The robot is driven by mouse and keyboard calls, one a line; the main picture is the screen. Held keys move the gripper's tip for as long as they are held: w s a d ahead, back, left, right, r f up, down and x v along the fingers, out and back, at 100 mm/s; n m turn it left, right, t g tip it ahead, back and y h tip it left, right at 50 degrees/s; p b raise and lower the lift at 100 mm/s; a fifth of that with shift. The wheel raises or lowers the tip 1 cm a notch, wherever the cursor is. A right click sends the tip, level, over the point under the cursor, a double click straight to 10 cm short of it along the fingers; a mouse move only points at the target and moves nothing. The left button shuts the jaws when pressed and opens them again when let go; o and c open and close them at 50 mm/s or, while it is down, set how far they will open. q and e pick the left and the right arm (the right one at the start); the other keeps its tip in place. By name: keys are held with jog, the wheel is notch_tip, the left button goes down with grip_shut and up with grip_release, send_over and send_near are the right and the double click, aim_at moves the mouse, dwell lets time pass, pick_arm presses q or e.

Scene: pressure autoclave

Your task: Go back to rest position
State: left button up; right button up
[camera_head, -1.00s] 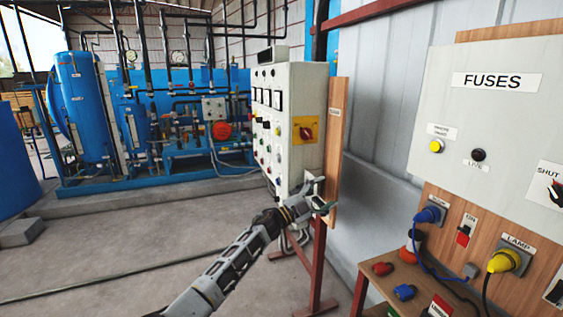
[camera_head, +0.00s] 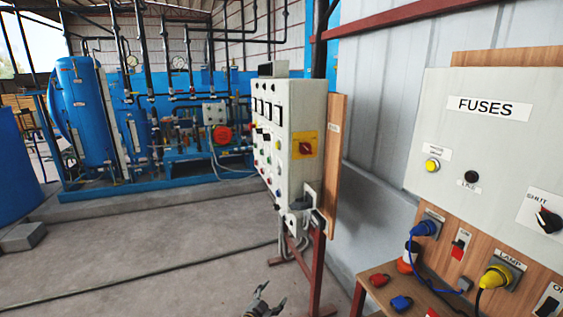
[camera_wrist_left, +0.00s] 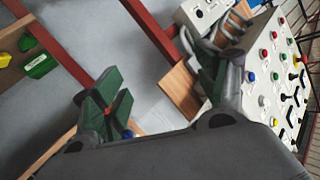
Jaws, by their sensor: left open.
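My left gripper (camera_head: 266,301) is low at the bottom edge of the head view, over the concrete floor, with its fingers apart and empty. In the left wrist view its fingers (camera_wrist_left: 165,95) are spread, with nothing between them. It is apart from the grey control cabinet (camera_head: 296,130), which stands up and to its right on a red frame. The cabinet also shows at the right of the left wrist view (camera_wrist_left: 262,92). My right gripper is in neither view.
The white fuse panel (camera_head: 490,140) on a wooden board is at the right, with a blue plug (camera_head: 424,229) and a yellow plug (camera_head: 494,277). Blue tanks (camera_head: 88,110) stand at the back left. The floor (camera_head: 150,255) is open.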

pick_arm(q)
jog(key=s+a+f+n+g+y+p, duration=0.15)
jog(key=s+a+f, duration=0.25)
jog(key=s+f, duration=0.45)
jog(key=s+a+f+n+g+y+p, duration=0.15)
jog(key=s+a+f, duration=0.25)
jog(key=s+f, duration=0.4)
jog(key=s+a+f+n+g+y+p, duration=0.1)
jog(key=s+a+f+n+g+y, duration=0.15)
jog(key=s+a+f, duration=0.4)
jog(key=s+a+f+g+p, duration=0.1)
jog(key=s+a+f+g, duration=0.1)
jog(key=s, duration=1.2)
jog(key=s+a+f+n+g+y+p, duration=0.1)
jog(key=s+a+f+g+p, duration=0.1)
jog(key=s, duration=1.2)
jog(key=s+a+f+n+g+y+p, duration=0.1)
jog(key=s+a+f+g, duration=0.2)
jog(key=s, duration=1.1)
jog(key=shift+s+a+f+p, duration=0.2)
jog(key=shift+a+f+p, duration=0.15)
jog(key=shift+a+f, duration=0.4)
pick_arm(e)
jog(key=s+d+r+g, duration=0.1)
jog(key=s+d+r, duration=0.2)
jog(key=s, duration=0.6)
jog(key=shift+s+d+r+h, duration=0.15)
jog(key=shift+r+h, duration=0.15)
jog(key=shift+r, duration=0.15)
